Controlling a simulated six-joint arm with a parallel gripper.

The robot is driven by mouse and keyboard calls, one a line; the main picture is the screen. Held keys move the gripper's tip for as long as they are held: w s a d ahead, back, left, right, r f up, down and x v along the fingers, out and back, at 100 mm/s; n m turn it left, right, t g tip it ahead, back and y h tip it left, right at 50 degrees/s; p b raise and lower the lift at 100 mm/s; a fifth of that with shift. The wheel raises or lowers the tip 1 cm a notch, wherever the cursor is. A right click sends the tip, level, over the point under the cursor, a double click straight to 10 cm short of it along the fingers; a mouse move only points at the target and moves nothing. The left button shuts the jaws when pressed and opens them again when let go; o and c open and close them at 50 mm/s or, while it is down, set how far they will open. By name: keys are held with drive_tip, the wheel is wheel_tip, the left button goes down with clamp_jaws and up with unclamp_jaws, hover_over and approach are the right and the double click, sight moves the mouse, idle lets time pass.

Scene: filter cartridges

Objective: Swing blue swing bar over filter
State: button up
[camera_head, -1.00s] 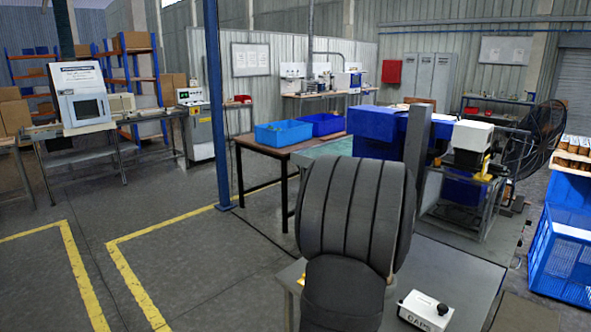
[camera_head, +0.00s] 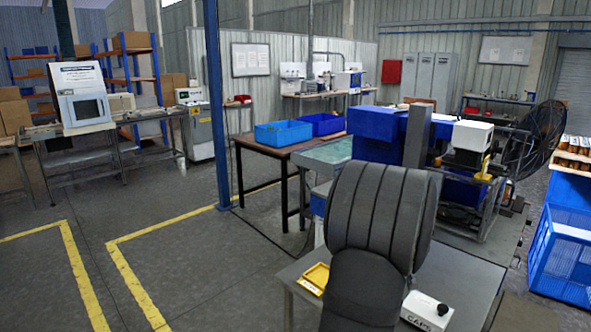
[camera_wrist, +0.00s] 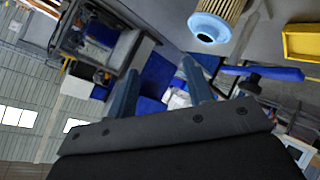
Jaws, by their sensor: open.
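The blue swing bar (camera_wrist: 265,73) shows in the wrist view, to the right of my gripper (camera_wrist: 160,88). The filter (camera_wrist: 222,16) is a tan pleated cartridge with a pale blue ring at its end, at the top of the wrist view. The bar appears apart from the filter in that picture, to its lower right. My gripper is open, with its two fingers spread and nothing seen between them. The bar lies outside the fingers, close to the right one in the picture. In the head view my dark arm hides the gripper, the bar and the filter.
A yellow tray (camera_head: 317,275) lies on the grey table (camera_head: 455,270); it also shows in the wrist view (camera_wrist: 303,42). A white box with a black knob (camera_head: 427,311) stands at the table's front. A grey post (camera_head: 417,140) rises behind my arm. Blue crates (camera_head: 565,255) stand at right.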

drive_tip(key=s+a+f+m+t+y, duration=0.3)
drive_tip(key=s+a+f+t+y, duration=0.1)
drive_tip(key=s+a+t+y, duration=0.2)
drive_tip(key=shift+s+a+f+t+y, duration=0.35)
drive_tip(key=shift+s+a+t, duration=0.7)
drive_tip(key=shift+a, duration=0.8)
drive_tip(key=shift+s, duration=0.1)
